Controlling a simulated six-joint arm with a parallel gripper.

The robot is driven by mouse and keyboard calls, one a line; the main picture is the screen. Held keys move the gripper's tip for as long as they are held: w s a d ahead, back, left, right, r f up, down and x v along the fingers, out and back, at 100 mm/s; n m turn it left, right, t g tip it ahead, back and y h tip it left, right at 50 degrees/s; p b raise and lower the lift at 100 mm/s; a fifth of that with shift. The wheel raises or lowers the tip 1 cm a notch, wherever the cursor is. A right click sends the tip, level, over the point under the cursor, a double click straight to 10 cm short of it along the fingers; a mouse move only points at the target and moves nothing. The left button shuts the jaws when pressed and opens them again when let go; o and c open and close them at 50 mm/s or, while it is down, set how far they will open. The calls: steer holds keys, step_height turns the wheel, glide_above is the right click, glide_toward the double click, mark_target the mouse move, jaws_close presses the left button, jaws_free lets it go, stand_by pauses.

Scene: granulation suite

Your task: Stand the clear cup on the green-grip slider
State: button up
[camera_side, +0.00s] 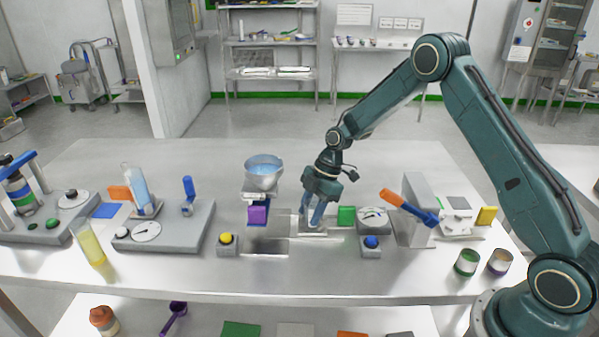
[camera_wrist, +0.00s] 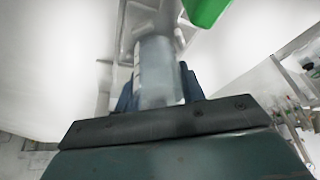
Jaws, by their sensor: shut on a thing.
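My gripper (camera_side: 317,224) is low over the table with its fingers pointing down, just left of the green grip (camera_side: 346,215). In the wrist view the fingers are shut on the clear cup (camera_wrist: 158,70), a greyish see-through cylinder. In the side view the fingers mostly hide the cup. A small pale plate, which looks like part of the green-grip slider (camera_side: 312,234), lies right under the fingertips. I cannot tell whether the cup's base touches it. The green grip also shows at the top of the wrist view (camera_wrist: 205,10).
A metal bowl of blue material (camera_side: 263,172) stands above a purple grip (camera_side: 258,214) to the left. A yellow button (camera_side: 226,238) and a blue button (camera_side: 371,241) flank the area. A grey block with an orange-and-blue handle (camera_side: 410,207) stands to the right.

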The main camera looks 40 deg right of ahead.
steer(key=shift+f, duration=0.4)
stand_by(1.2)
steer(key=o, duration=1.4)
steer(key=shift+r, duration=0.1)
step_height(320, 180, up, 8)
steer(key=shift+f, duration=0.1)
stand_by(0.8)
stand_by(0.4)
